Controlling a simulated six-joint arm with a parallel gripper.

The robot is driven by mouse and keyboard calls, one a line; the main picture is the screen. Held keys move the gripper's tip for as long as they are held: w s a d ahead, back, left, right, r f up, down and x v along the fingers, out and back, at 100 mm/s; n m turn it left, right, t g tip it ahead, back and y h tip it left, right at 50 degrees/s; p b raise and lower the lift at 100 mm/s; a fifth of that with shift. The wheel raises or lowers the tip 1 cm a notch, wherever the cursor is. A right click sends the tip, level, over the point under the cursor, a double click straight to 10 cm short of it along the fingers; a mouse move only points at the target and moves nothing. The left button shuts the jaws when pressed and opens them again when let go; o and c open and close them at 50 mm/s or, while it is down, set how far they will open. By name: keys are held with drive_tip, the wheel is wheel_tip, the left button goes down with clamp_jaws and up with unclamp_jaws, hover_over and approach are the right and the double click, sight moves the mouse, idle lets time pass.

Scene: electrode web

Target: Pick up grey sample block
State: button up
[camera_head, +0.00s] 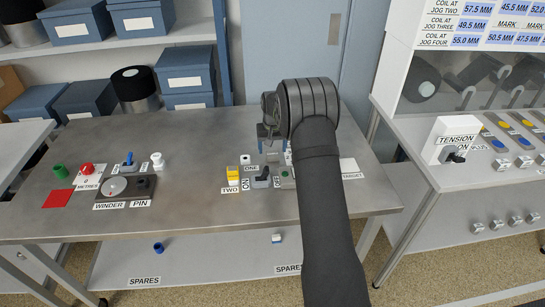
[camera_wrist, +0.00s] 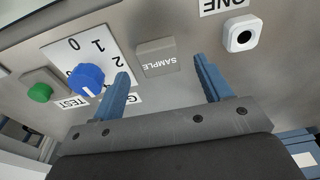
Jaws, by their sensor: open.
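The grey sample block (camera_wrist: 155,46) sits on the metal table in the wrist view, with the word SAMPLE at its lower side. My gripper (camera_wrist: 161,72) is open, with its two blue fingers spread apart. The block shows in the gap between the fingertips and slightly beyond them. Nothing is held. In the head view my gripper (camera_head: 266,138) hangs over the middle right of the table, and my arm covers part of that area. I cannot make out the block clearly there.
In the wrist view, a blue knob (camera_wrist: 86,77) on a white dial plate stands close beside the left finger. A green button (camera_wrist: 40,92) lies farther left. A white round-holed piece (camera_wrist: 242,34) is at upper right.

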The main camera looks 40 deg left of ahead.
sight(273, 156)
wheel_tip(273, 156, down, 3)
drive_tip(key=shift+w+a+r, duration=0.1)
drive_tip(key=shift+w, duration=0.05)
drive_tip(key=shift+c, duration=0.2)
drive_tip(key=c, duration=1)
drive_tip(key=shift+c, duration=0.2)
